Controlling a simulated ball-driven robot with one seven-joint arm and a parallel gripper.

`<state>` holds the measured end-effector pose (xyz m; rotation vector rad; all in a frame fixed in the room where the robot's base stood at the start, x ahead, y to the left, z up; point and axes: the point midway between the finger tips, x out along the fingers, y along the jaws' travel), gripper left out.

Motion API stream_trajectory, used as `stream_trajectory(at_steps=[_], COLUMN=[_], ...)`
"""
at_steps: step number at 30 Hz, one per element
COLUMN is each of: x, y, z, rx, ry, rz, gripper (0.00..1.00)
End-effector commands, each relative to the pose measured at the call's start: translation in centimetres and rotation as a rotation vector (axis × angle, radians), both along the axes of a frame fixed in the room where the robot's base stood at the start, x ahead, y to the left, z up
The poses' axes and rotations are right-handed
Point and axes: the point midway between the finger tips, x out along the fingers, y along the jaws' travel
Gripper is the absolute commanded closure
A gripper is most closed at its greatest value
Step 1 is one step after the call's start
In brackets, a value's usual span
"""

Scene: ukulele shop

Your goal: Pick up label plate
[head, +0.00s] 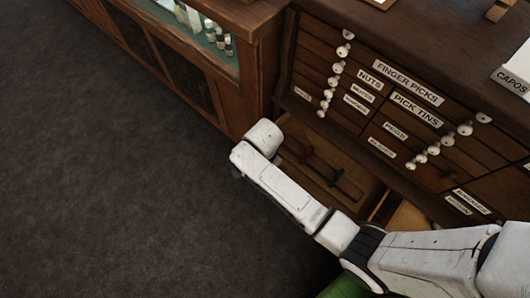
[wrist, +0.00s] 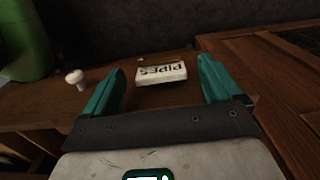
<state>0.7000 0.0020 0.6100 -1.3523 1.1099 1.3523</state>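The label plate (wrist: 162,72) is a small white plate with dark letters reading PIPES, upside down in the wrist view. It is on a brown wooden face, ahead of my gripper (wrist: 162,68). My gripper's two teal fingers are open and apart, one to each side of the plate in the picture. A gap shows between each finger and the plate, and nothing is held. I cannot tell how far the fingertips are from it in depth. In the head view my white arm reaches down to the open drawer; the gripper and this plate are hidden there.
A white knob (wrist: 75,78) sits left of the fingers. The open drawer (head: 352,200) holds a red and a green item. The cabinet's labelled drawers (head: 385,135) carry several protruding knobs. A glass-fronted case (head: 205,65) stands beside it. The dark floor (head: 100,190) is clear at left.

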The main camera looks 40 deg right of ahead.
Motion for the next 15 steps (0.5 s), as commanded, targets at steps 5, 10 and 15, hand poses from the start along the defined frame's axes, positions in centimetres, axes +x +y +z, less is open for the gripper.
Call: stream_trajectory(at_steps=[5,10,15], x=[-0.01,-0.01,-0.01], y=[0.0,0.01,0.01], z=[0.02,0.02,0.02], rx=[0.0,0.0,0.0], ry=[0.0,0.0,0.0], rz=[0.0,0.0,0.0], gripper=[0.25,0.41,0.57])
